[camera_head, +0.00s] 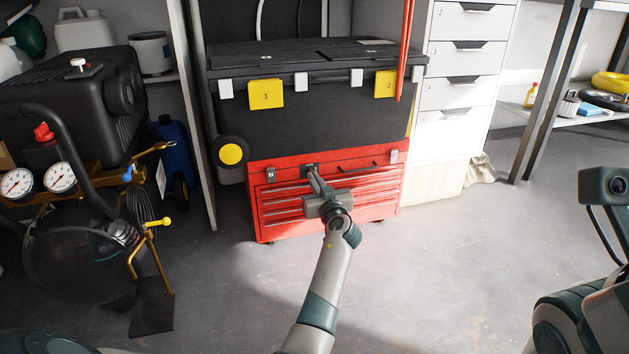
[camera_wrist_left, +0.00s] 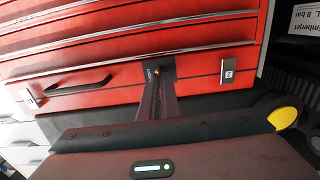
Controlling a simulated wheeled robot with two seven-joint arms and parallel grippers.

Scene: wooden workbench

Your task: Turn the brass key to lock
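The red tool chest (camera_head: 326,200) stands on the floor with a dark lock plate (camera_head: 309,168) near its top edge. In the left wrist view, the picture is upside down and the dark lock plate (camera_wrist_left: 161,68) sits between the chest's handle and a latch. A small spot of the brass key (camera_wrist_left: 157,71) shows at the plate, between the fingertips. My left gripper (camera_head: 313,176) reaches the plate, its two fingers (camera_wrist_left: 158,84) close together around the key. The fingers hide most of the key, so its angle cannot be read. My right gripper is out of view.
A black case (camera_head: 310,120) with yellow tags sits on the red chest. A compressor with gauges (camera_head: 60,178) stands at left, a white drawer cabinet (camera_head: 459,85) behind at right. The grey floor (camera_head: 440,270) in front is clear.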

